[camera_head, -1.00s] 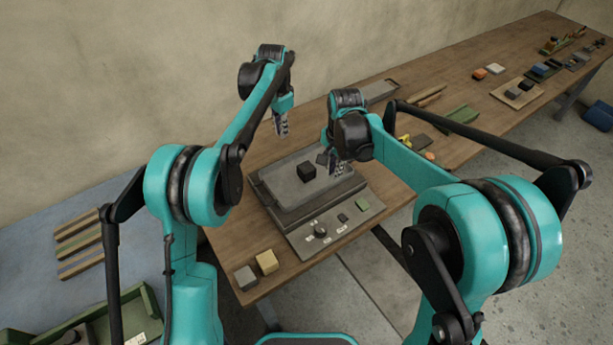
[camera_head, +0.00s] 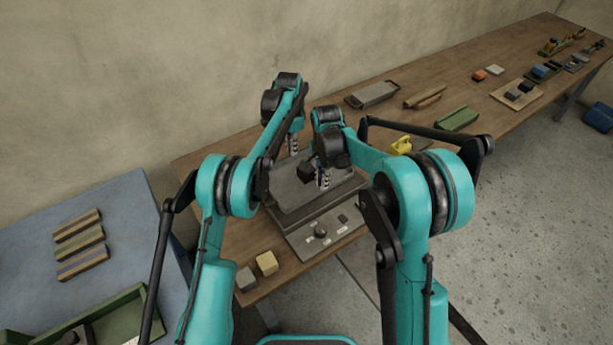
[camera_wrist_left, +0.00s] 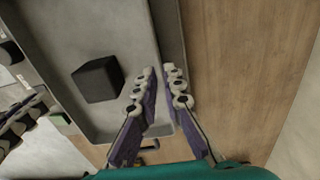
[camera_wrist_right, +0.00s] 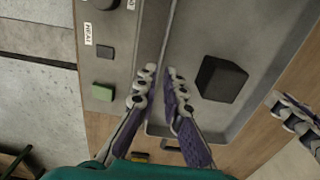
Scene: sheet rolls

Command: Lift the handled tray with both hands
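A grey tray (camera_head: 289,193) with a raised rim lies on the bench in the head view, a black cube (camera_head: 305,171) on it. Its floor and cube also show in the left wrist view (camera_wrist_left: 75,30) and right wrist view (camera_wrist_right: 245,40). A dark handle (camera_wrist_right: 172,148) shows at one end in the right wrist view. My left gripper (camera_head: 293,146) is at the tray's far long side, its open fingertips on either side of the rim line. My right gripper (camera_head: 323,180) is open likewise at the near side. Whether the fingertips touch the rim is unclear.
A panel with a knob (camera_head: 320,231) and buttons adjoins the tray's near side. A yellow block (camera_head: 267,263) and a grey block (camera_head: 246,279) lie at the bench's near left.

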